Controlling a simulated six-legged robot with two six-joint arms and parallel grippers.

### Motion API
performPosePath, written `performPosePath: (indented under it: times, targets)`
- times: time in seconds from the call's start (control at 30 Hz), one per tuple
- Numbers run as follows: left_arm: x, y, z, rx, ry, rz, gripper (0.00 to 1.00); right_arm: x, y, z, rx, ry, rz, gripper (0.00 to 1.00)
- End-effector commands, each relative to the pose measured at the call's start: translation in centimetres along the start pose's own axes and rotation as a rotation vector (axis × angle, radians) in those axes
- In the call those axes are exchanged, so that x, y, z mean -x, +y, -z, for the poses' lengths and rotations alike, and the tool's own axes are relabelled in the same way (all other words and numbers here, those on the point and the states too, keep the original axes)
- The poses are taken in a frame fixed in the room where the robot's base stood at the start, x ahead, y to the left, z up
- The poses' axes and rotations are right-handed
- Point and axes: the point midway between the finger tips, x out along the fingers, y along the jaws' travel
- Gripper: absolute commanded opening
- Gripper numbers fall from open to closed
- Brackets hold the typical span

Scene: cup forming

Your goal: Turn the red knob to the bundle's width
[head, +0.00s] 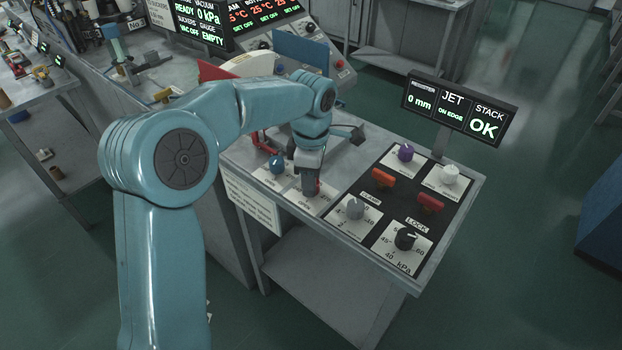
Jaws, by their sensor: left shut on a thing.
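My left arm reaches in from the left over the control table. My left gripper (310,186) points down at the table's front left part and is shut on the red knob (318,186). Only a sliver of the red knob shows beside the fingers. The knob stands on a white dial plate (318,205) whose scale is mostly covered, so I cannot read its setting. I cannot make out the bundle. My right gripper is not in view.
A blue knob (277,165) stands just left of my gripper and a grey knob (355,208) to its right. Purple (405,152), white (449,174) and black (405,239) knobs stand further right. Orange (383,178) and red (430,203) levers sit between. A display (458,110) reads "0 mm", "ON EDGE", "OK".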

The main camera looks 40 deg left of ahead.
Motion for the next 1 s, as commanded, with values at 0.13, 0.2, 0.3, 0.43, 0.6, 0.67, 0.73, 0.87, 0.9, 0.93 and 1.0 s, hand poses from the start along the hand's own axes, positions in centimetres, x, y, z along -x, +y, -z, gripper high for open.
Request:
performPosePath:
  times: [0.13,0.2,0.3,0.43,0.6,0.67,0.73,0.87,0.9,0.93,1.0]
  targets:
    - [-0.17,-0.1,-0.08,0.138,-0.001,0.004,0.07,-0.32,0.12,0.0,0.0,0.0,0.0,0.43]
    - [-0.17,-0.11,-0.09,0.201,-0.001,0.004,0.07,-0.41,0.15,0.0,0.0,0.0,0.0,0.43]
    - [-0.17,-0.11,-0.1,0.287,-0.001,0.004,0.07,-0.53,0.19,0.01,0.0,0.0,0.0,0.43]
    - [-0.16,-0.11,-0.11,0.387,-0.001,0.004,0.07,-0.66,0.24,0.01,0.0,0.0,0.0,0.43]
    - [-0.14,-0.1,-0.12,0.489,-0.001,0.004,0.07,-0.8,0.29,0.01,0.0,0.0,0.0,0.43]
    - [-0.13,-0.1,-0.12,0.517,-0.001,0.004,0.07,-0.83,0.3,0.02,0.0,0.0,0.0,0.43]
    - [-0.12,-0.09,-0.12,0.545,-0.001,0.004,0.07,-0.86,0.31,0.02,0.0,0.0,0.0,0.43]
    - [-0.11,-0.09,-0.12,0.58,-0.002,0.003,0.07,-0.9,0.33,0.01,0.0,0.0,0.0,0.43]
    - [-0.1,-0.09,-0.12,0.588,-0.002,0.003,0.07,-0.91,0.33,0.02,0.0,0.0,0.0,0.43]
    - [-0.1,-0.09,-0.12,0.593,-0.002,0.003,0.07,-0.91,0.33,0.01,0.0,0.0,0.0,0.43]
    - [-0.1,-0.09,-0.12,0.601,-0.002,0.003,0.07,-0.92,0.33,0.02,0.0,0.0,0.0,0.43]
